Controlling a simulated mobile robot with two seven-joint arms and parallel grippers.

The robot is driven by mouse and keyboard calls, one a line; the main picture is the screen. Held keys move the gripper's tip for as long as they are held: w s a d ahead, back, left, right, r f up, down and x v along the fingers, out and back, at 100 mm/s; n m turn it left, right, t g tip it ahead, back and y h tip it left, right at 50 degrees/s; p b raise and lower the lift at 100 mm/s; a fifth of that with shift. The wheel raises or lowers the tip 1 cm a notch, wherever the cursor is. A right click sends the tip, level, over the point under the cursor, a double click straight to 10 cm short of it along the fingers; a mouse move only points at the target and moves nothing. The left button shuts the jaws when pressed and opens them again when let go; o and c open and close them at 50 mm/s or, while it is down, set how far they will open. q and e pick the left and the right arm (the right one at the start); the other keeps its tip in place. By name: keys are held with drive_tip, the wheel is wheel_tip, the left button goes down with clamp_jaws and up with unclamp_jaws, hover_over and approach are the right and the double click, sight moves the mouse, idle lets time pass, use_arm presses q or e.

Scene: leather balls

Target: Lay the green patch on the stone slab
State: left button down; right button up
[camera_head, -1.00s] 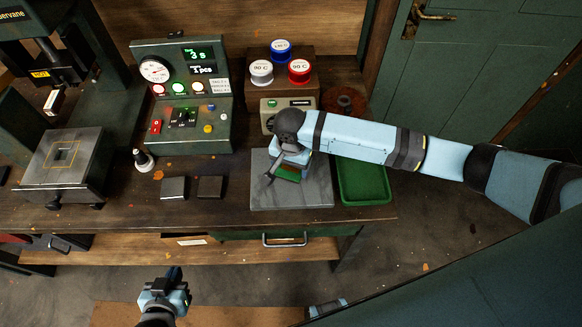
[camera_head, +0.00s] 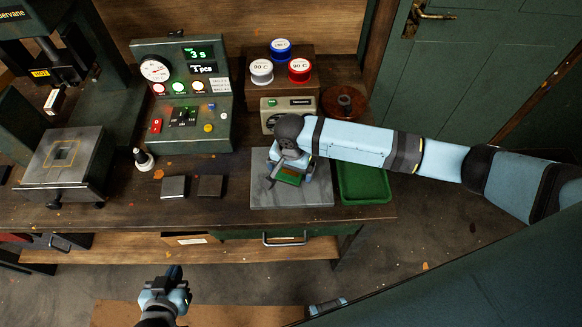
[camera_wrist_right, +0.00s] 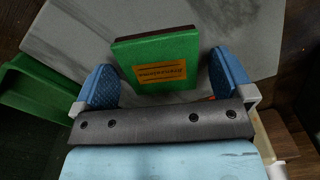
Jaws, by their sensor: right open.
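The green patch (camera_wrist_right: 158,60) is a green block with a dark edge and an orange label. It lies on the grey stone slab (camera_wrist_right: 75,30), tilted slightly in the right wrist view. In the head view the patch (camera_head: 289,177) shows under my right gripper, on the slab (camera_head: 318,192). My right gripper (camera_wrist_right: 161,66) is open, its blue fingers on either side of the patch with gaps between. My left gripper (camera_head: 174,282) hangs low in front of the bench, far from the patch; its jaw state is unclear.
A green tray (camera_head: 364,196) stands right of the slab. Two small dark blocks (camera_head: 174,187) lie left of it. Behind are a control box (camera_head: 185,130), a small meter box (camera_head: 275,104) and coloured tins (camera_head: 299,70). A press plate (camera_head: 62,160) is at left.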

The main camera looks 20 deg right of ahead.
use_arm(q)
drive_tip(key=shift+d+f, duration=0.1)
drive_tip(key=shift+f, duration=0.1)
use_arm(e)
wheel_tip(320, 180, up, 12)
idle(0.7)
